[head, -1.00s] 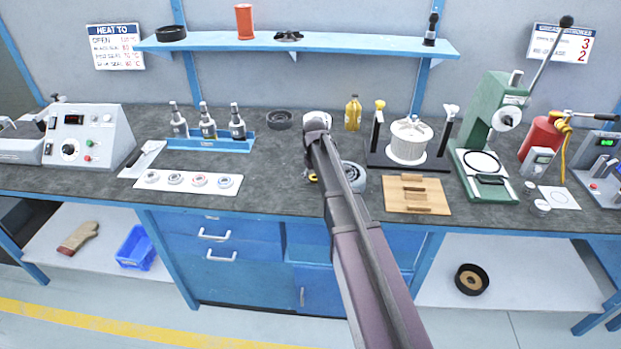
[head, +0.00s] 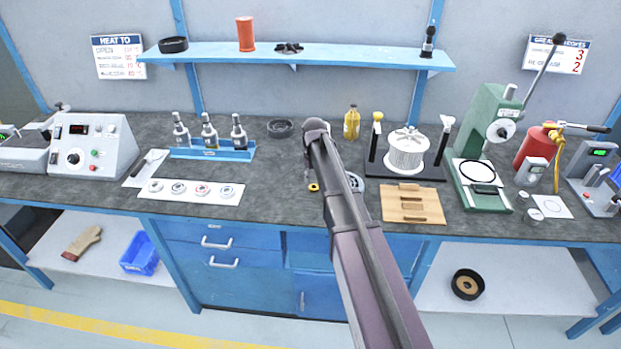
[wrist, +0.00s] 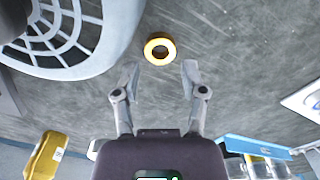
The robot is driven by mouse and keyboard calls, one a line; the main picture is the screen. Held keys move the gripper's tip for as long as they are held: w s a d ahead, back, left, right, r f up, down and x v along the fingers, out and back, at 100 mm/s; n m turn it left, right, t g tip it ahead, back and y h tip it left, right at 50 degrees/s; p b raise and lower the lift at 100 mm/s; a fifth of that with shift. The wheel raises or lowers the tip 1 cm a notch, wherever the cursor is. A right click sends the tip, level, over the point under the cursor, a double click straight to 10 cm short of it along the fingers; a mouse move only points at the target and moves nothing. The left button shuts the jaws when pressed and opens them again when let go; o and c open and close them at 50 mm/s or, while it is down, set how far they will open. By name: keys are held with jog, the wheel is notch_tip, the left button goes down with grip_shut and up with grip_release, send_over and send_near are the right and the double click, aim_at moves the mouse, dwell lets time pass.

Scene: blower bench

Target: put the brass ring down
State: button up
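The brass ring (wrist: 160,48) lies flat on the dark bench top in the wrist view, just beyond my fingertips. It also shows in the head view (head: 314,187), just left of my arm. My gripper (wrist: 160,70) is open and empty. Its two fingers stand apart, one to each side of the ring's line, and do not touch it. In the head view my arm hides the gripper.
A round grey grilled housing (wrist: 60,35) stands close beside the ring. A yellow bottle (head: 351,122), a blue rack of bottles (head: 212,153) and a white mat with small discs (head: 190,191) are nearby. A wooden block (head: 412,204) lies right of my arm. Bare bench surrounds the ring's other side.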

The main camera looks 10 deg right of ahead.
aim_at(314, 191)
notch_tip(314, 191, up, 9)
jog(key=p, duration=0.8)
jog(key=shift+f, duration=0.2)
dwell(0.4)
jog(key=s+a+m, duration=0.2)
jog(key=s, duration=2.4)
jog(key=shift+s+a, duration=0.2)
jog(key=shift+a, duration=0.2)
